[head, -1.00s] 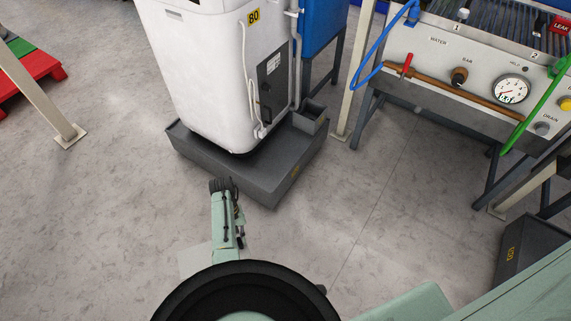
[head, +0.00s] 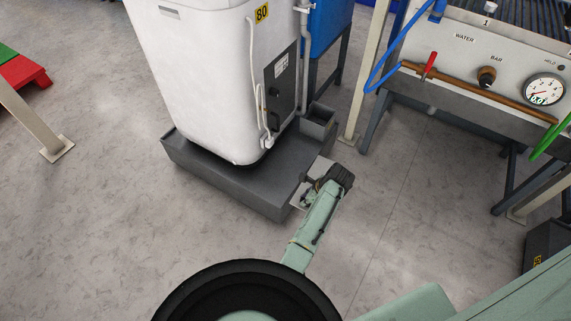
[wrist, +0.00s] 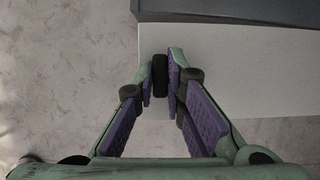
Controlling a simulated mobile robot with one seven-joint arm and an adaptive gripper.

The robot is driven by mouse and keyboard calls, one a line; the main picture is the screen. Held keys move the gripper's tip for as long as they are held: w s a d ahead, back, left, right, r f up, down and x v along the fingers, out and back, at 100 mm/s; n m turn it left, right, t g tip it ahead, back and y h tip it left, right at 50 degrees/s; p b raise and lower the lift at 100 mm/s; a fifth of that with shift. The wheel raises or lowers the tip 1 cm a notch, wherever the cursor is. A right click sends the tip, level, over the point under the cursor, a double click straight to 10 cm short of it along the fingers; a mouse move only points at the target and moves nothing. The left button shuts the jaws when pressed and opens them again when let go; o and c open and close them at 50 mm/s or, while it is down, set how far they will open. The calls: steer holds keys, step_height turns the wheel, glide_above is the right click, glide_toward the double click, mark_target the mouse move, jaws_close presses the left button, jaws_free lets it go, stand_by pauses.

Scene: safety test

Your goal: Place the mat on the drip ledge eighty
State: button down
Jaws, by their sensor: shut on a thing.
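The mat (wrist: 245,75) is a pale grey flat sheet. In the head view only small parts of the mat (head: 324,166) show around my gripper. My gripper (wrist: 160,78) is shut on a black grip piece at the mat's left part. The drip ledge eighty (head: 215,186) is a dark grey plinth under the white tank marked 80. My gripper (head: 312,190) is at the ledge's front right edge. The ledge (wrist: 235,10) also shows at the top of the wrist view, along the mat's far edge. I cannot tell whether mat and ledge touch.
The white tank (head: 205,80) stands on the ledge, with a small grey box (head: 318,121) at its right corner. A bench with gauge (head: 544,90) and pipes stands at the right. A post (head: 30,120) is at the left. The floor in front is clear.

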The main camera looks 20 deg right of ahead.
steer(key=shift+w+f+b, duration=0.1)
steer(key=shift+w+b, duration=0.2)
steer(key=shift+w, duration=0.05)
steer(key=w+a+b, duration=0.2)
steer(key=w+b, duration=0.1)
steer(key=w, duration=0.1)
steer(key=w+a+f+b, duration=0.1)
steer(key=w+a+b, duration=0.2)
steer(key=w+b, duration=0.1)
steer(key=w+a+b, duration=0.3)
steer(key=w, duration=0.1)
steer(key=shift+w+a+f, duration=0.1)
steer(key=shift+a+f, duration=0.05)
steer(key=shift+f, duration=0.1)
steer(key=shift+w+a+r, duration=0.1)
steer(key=shift+w, duration=0.05)
step_height(320, 180, down, 4)
steer(key=b, duration=0.5)
steer(key=shift+r, duration=0.35)
steer(key=c, duration=1.7)
jaws_free()
steer(key=shift+o, duration=0.2)
